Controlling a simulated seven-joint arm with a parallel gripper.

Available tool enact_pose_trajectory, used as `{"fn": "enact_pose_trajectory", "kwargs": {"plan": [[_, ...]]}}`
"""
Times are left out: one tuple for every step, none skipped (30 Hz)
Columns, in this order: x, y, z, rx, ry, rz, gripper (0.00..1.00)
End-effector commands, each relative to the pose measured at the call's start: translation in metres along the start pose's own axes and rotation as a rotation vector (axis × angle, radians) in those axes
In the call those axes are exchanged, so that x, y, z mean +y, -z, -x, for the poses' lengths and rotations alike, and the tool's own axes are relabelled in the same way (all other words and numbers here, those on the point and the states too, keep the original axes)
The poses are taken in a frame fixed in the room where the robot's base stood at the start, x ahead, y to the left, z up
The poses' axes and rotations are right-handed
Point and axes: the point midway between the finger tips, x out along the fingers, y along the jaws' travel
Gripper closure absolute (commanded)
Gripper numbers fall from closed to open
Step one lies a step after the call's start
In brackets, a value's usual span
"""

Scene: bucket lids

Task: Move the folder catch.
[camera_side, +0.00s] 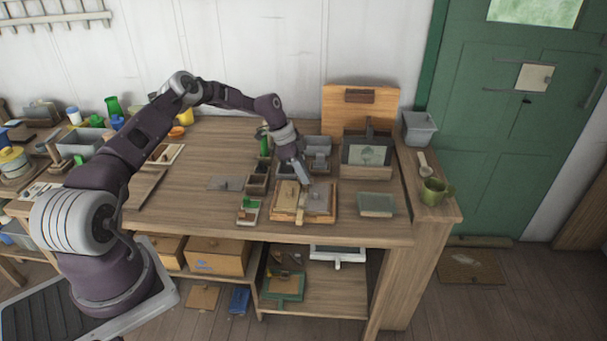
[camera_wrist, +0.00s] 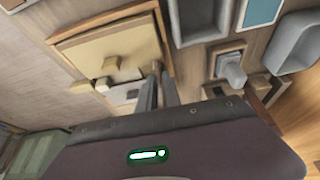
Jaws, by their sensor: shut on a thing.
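A wooden folder-like tray (camera_side: 277,214) lies on the bench top, with a tan panel on its left and a grey panel (camera_side: 320,202) on its right. Its tan panel (camera_wrist: 105,42) also shows in the wrist view, with a small wooden block (camera_wrist: 111,66) on it. My gripper (camera_side: 305,182) reaches down to the tray from behind, near the middle between the panels. In the wrist view my gripper (camera_wrist: 158,70) has its fingers close together, shut on a small piece at the tray's edge. The folder catch is mostly hidden between the fingertips.
A framed picture stand (camera_side: 367,172) and a grey-green flat box (camera_side: 376,204) stand right of the tray. Small dark boxes (camera_side: 257,184) and a little tray with a green piece (camera_side: 248,212) stand left. A green mug (camera_side: 434,191) is at the right end.

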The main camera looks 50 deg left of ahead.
Motion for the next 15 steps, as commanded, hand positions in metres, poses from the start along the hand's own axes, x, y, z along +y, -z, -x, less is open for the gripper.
{"fn": "enact_pose_trajectory", "kwargs": {"plan": [[0.0001, -0.0005, -0.0004, -0.001, -0.002, -0.005, 1.00], [0.0002, -0.0005, -0.0004, -0.002, -0.003, -0.007, 1.00], [0.0002, -0.0006, -0.0004, -0.002, -0.003, -0.008, 1.00], [0.0003, -0.0006, -0.0004, -0.002, -0.004, -0.009, 1.00], [0.0003, -0.0006, -0.0004, -0.002, -0.004, -0.009, 1.00], [0.0003, -0.0006, -0.0004, -0.002, -0.004, -0.010, 1.00], [0.0003, -0.0006, -0.0004, -0.002, -0.004, -0.010, 1.00], [0.0003, -0.0006, -0.0004, -0.002, -0.004, -0.009, 1.00], [0.0003, -0.0006, -0.0005, -0.002, -0.004, -0.009, 1.00], [0.0004, -0.0007, -0.0005, -0.002, -0.004, -0.009, 1.00], [0.0004, -0.0006, -0.0005, -0.002, -0.004, -0.009, 1.00], [0.0004, -0.0007, -0.0005, -0.002, -0.004, -0.009, 1.00], [0.0004, -0.0007, -0.0005, -0.002, -0.004, -0.009, 1.00], [0.0004, -0.0007, -0.0005, -0.002, -0.004, -0.009, 0.86], [0.0004, -0.0006, -0.0005, -0.002, -0.004, -0.009, 0.78]]}}
